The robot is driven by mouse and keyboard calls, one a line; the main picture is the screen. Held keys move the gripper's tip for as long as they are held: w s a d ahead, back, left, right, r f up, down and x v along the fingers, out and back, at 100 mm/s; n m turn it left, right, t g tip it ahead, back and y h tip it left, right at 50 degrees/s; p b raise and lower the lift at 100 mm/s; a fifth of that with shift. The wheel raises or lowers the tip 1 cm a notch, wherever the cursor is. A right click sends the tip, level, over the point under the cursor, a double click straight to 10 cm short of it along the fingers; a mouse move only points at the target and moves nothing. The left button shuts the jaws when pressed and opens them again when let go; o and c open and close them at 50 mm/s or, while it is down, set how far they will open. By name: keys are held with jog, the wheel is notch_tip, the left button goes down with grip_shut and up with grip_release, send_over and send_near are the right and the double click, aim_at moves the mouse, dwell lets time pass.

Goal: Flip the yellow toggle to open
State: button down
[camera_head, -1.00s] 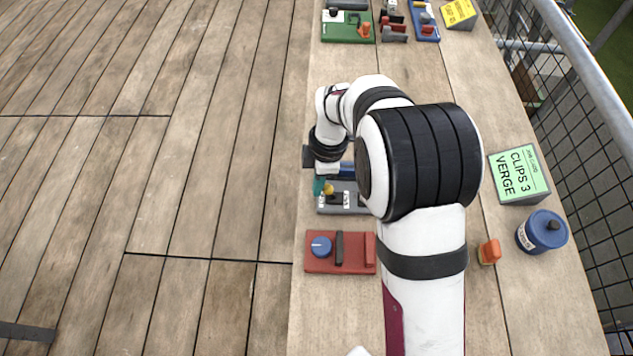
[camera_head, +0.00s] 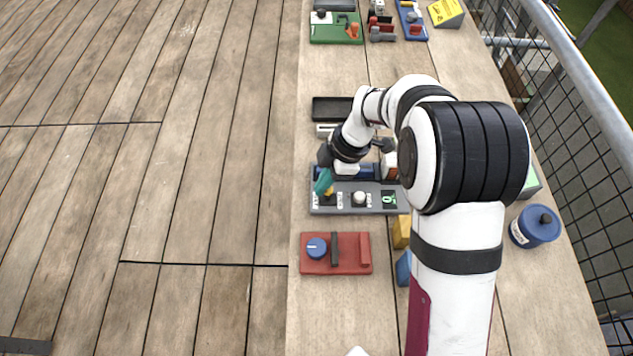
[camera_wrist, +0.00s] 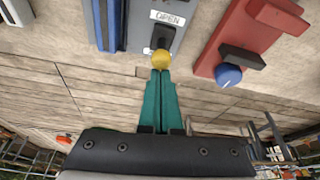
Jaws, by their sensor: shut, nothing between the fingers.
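The yellow toggle (camera_head: 329,191) stands at the left end of the grey panel (camera_head: 345,209). In the wrist view its round yellow knob (camera_wrist: 161,58) is at the lower end of a dark mount, with a white OPEN label (camera_wrist: 167,18) above the mount. My gripper (camera_head: 324,184) has teal fingers that are shut and empty. In the wrist view the fingertips (camera_wrist: 160,73) are just below the knob, very close to it; I cannot tell whether they touch. The fingers partly cover the toggle in the head view.
The grey panel also carries a white knob (camera_head: 359,198) and a green 0 display (camera_head: 389,199). A red panel (camera_head: 347,267) with a blue knob (camera_head: 317,248) lies in front. A blue canister (camera_head: 536,228) stands at the right. Wooden decking on the left is clear.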

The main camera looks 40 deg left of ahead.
jog(key=shift+w+d, duration=0.4)
jog(key=shift+d, duration=0.05)
jog(key=shift+r, duration=0.85)
jog(key=d+v, duration=0.1)
jog(key=v, duration=0.8)
jog(key=shift+w, duration=0.2)
jog(key=shift+d+r, duration=0.1)
jog(key=shift+d, duration=0.05)
